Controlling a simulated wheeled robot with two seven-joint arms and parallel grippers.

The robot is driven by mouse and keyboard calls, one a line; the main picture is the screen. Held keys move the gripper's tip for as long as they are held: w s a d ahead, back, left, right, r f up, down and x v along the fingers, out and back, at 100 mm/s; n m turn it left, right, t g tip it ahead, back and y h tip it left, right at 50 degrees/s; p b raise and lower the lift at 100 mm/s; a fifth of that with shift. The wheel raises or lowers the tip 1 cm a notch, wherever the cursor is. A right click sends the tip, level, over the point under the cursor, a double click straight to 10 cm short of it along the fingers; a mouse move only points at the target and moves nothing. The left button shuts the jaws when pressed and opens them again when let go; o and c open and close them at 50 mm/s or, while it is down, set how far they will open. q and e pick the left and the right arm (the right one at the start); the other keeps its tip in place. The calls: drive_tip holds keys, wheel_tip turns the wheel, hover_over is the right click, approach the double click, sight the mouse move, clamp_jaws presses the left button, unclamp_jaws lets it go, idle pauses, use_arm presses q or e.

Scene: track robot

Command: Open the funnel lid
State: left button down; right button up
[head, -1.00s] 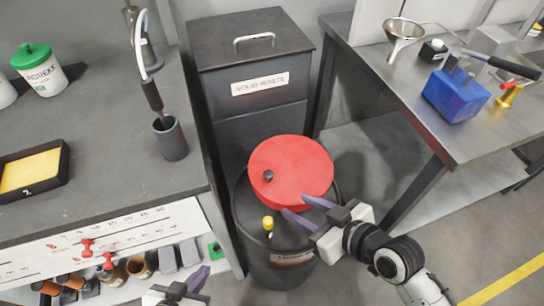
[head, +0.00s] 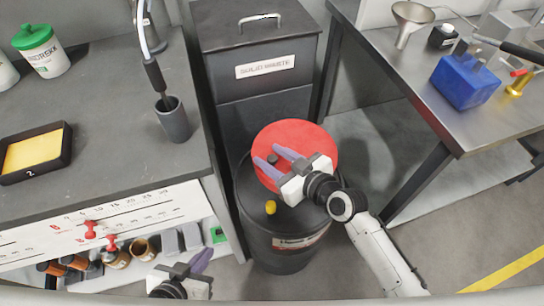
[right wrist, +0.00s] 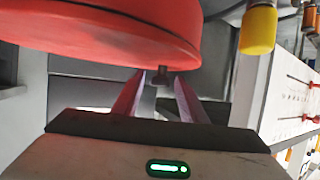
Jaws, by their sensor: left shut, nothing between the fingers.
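The funnel lid is a red round disc (head: 318,145) on top of a dark drum (head: 280,245); it looks closed. A small dark knob (head: 272,159) stands on the lid's left part. My right gripper (head: 268,156) is over the lid, open, with its purple fingers pointing at the knob. In the right wrist view the red lid (right wrist: 110,25) fills the top, and the knob (right wrist: 160,77) shows between the tips of the open fingers (right wrist: 159,82); contact cannot be told. My left gripper (head: 204,260) is shut and empty, low at the left of the drum.
A yellow cap (head: 270,207) sits on the drum's front; it also shows in the right wrist view (right wrist: 257,30). A solid waste bin (head: 265,105) stands behind the drum. A grey bench (head: 110,120) is at left, and a metal table (head: 400,60) at right holds a funnel (head: 412,14).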

clamp_jaws()
idle(0.3)
